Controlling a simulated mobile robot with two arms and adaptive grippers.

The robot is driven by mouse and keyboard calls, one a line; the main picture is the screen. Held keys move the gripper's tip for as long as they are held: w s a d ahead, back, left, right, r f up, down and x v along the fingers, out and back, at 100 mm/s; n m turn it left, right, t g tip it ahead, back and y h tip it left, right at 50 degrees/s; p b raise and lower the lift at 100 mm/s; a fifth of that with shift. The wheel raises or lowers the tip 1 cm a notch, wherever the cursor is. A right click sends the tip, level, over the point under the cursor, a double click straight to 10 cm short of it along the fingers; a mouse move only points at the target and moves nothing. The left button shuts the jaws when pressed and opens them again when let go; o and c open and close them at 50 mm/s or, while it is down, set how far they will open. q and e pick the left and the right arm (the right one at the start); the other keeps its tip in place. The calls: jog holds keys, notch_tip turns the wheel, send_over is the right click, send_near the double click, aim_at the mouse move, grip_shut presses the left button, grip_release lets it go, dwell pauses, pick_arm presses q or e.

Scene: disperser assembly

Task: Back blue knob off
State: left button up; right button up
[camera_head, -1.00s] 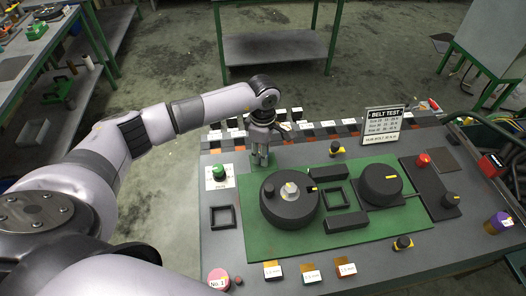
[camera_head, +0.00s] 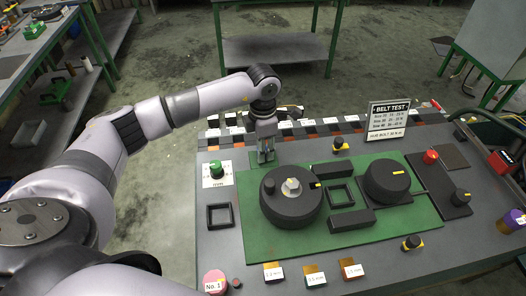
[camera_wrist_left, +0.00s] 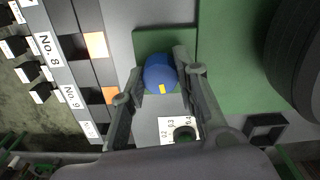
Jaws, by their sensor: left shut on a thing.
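The blue knob (camera_wrist_left: 160,72) has a yellow mark and shows in the left wrist view, above a small green plate (camera_wrist_left: 150,42) at the back left of the green board. My left gripper (camera_wrist_left: 158,84) has its two fingers on either side of the knob and is shut on it. In the head view my left gripper (camera_head: 266,152) points down at the back left of the green board (camera_head: 270,240), and its fingers hide the knob there. My right gripper does not show.
A green knob (camera_head: 216,168) on a white scale card stands left of the gripper. A large black wheel (camera_head: 290,208) stands in front of it. A row of numbered blocks (camera_head: 318,127) runs along the back edge. The "BELT TEST" sign (camera_head: 388,119) stands farther right.

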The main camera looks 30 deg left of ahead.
pick_arm(q)
jog(key=n+b, duration=0.1)
jog(key=n, duration=0.2)
jog(key=shift+n+b, duration=0.3)
jog(key=shift+n, duration=0.1)
jog(key=n+b, duration=0.1)
jog(key=n, duration=0.2)
jog(key=n+b, duration=0.1)
jog(key=n, duration=0.3)
jog(key=shift+r+n+b, duration=0.1)
jog(key=shift+n+b, duration=0.3)
jog(key=shift+n, duration=1.1)
jog(key=shift+w, duration=0.1)
jog(key=o, duration=1.2)
jog(key=shift+c, duration=0.2)
